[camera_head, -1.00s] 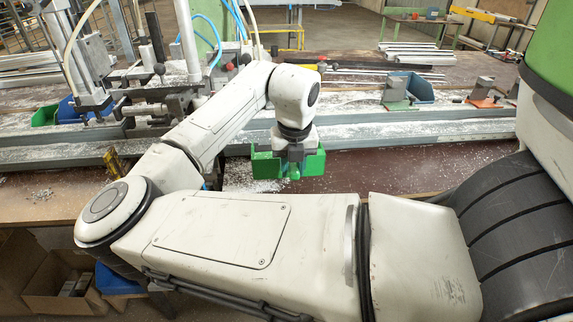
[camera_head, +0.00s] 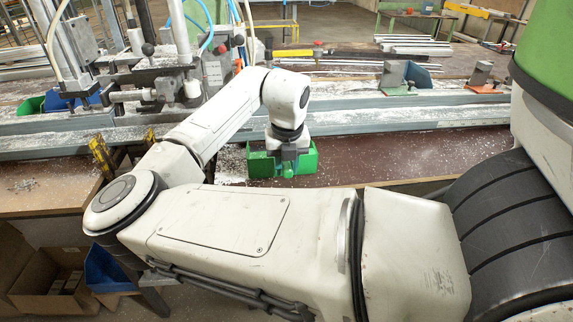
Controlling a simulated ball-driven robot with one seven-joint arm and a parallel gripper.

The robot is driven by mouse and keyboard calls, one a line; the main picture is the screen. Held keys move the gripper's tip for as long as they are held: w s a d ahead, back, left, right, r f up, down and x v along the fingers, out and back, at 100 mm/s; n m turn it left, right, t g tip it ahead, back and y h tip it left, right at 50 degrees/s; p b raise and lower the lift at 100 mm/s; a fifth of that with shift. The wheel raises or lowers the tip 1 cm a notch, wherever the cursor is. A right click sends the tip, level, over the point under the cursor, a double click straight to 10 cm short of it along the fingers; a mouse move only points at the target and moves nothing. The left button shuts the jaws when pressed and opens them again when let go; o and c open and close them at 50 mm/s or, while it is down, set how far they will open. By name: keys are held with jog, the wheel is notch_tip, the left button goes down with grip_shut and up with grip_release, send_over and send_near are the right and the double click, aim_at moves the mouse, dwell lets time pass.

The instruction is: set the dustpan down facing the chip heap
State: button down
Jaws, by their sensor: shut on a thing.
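The green dustpan (camera_head: 309,160) is at the centre, over the dark red bench top (camera_head: 372,160) in front of the grey rail. My gripper (camera_head: 289,160) is above its near side and shut on it; my wrist hides part of the pan and the fingertips. I cannot tell whether the pan touches the bench or hangs just above it. Pale chips (camera_head: 232,163) lie scattered on the bench just left of the pan. A small grey chip heap (camera_head: 22,185) lies on the wooden bench part at the far left.
A long grey rail (camera_head: 400,116) runs behind the pan, dusted with chips. A clamp machine (camera_head: 160,80) with hoses stands at the back left. The bench right of the pan is clear.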

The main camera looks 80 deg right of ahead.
jog(key=shift+f, duration=0.15)
jog(key=c, duration=0.8)
grip_release()
jog(key=shift+o, duration=0.5)
jog(key=o, duration=0.7)
jog(key=shift+a, duration=0.1)
jog(key=s+a+r+p, duration=0.3)
jog(key=s+a, duration=0.1)
jog(key=a, duration=0.6)
jog(key=shift+s+r, duration=0.15)
jog(key=shift+r, duration=0.15)
